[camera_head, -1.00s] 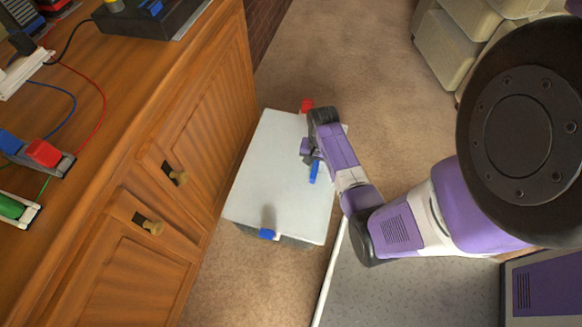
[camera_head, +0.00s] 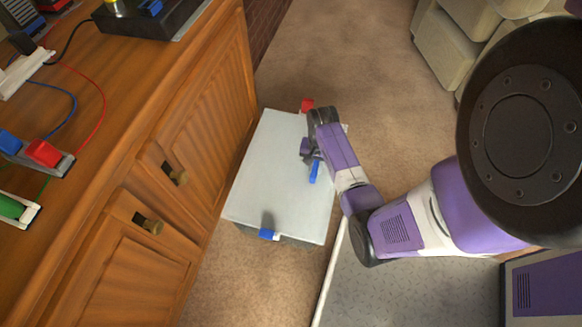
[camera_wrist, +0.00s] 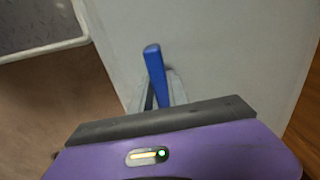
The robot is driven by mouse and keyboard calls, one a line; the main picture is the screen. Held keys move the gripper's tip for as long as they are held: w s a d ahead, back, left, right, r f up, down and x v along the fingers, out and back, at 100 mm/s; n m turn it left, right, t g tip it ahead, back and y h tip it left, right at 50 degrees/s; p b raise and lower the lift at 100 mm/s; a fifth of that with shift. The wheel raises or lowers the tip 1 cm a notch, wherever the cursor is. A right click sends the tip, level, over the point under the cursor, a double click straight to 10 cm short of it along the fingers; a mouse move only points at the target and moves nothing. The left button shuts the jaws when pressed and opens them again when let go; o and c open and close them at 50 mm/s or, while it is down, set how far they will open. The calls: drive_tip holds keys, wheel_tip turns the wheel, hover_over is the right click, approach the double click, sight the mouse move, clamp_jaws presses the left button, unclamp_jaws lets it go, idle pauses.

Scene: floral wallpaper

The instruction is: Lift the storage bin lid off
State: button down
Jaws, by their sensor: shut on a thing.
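The storage bin lid (camera_head: 275,175) is a flat, pale grey-white panel on the bin (camera_head: 288,240), whose dark side shows only as a strip below the near edge. The lid also fills much of the wrist view (camera_wrist: 225,55). A blue handle (camera_head: 314,171) stands near the lid's right edge and shows upright in the wrist view (camera_wrist: 155,72). My gripper (camera_head: 308,152) is at the lid's right side beside this handle. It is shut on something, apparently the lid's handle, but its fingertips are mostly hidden. I cannot see a clear gap between lid and bin.
A blue clip (camera_head: 268,234) is at the near edge and a red piece (camera_head: 307,105) at the far edge. A wooden cabinet (camera_head: 170,150) with knobs stands close on the left. Pale bins (camera_head: 455,50) stand at the back right. Carpet is clear behind.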

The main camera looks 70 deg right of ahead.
drive_tip(key=shift+r, duration=0.15)
wheel_tip(320, 180, up, 20)
drive_tip(key=p, duration=0.7)
